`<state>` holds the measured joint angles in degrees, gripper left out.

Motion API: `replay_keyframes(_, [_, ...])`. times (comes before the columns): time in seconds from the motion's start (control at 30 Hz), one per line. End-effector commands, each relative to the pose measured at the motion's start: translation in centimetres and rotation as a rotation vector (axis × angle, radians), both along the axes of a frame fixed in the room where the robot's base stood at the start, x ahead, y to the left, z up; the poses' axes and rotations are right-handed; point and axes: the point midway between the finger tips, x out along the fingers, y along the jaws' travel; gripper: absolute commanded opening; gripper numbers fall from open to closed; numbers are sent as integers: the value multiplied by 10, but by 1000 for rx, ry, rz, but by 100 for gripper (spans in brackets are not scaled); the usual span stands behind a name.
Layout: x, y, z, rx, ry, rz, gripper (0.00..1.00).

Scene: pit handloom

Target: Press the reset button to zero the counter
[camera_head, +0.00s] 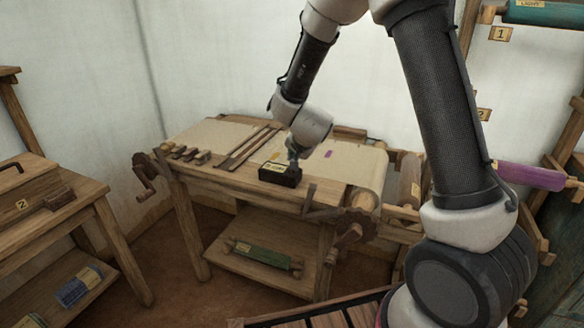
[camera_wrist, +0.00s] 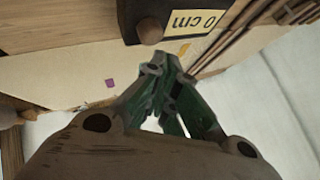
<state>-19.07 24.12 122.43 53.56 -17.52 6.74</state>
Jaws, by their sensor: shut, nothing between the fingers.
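The counter (camera_head: 280,176) is a small dark box on the wooden loom table. In the wrist view it (camera_wrist: 134,14) is at the top, and its pale label (camera_wrist: 207,22) reads "0 cm". A round brown knob (camera_wrist: 150,31), which looks like the reset button, sticks out of the box beside the label. My gripper (camera_head: 292,161) points down over the counter, and its green fingers (camera_wrist: 168,68) are closed and empty. In the wrist view the fingertips lie just below the knob. I cannot tell whether they touch the box.
Wooden blocks (camera_head: 185,152) and long sticks (camera_head: 248,147) lie on the table left of the counter. A crank (camera_head: 348,236) juts from the table's front right. A green roll (camera_head: 262,256) lies on the shelf below. Another wooden table (camera_head: 50,235) stands at the left.

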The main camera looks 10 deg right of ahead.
Motion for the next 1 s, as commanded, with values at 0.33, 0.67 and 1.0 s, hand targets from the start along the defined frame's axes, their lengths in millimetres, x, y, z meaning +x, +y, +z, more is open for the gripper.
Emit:
replay_keyframes(0.33, [0, -2, 10, -1, -1, -5, 0])
replay_keyframes(0.67, [0, -2, 42, 1, -1, -6, 0])
replay_keyframes(1.0, [0, 0, 50, 1, 0, -1, 0])
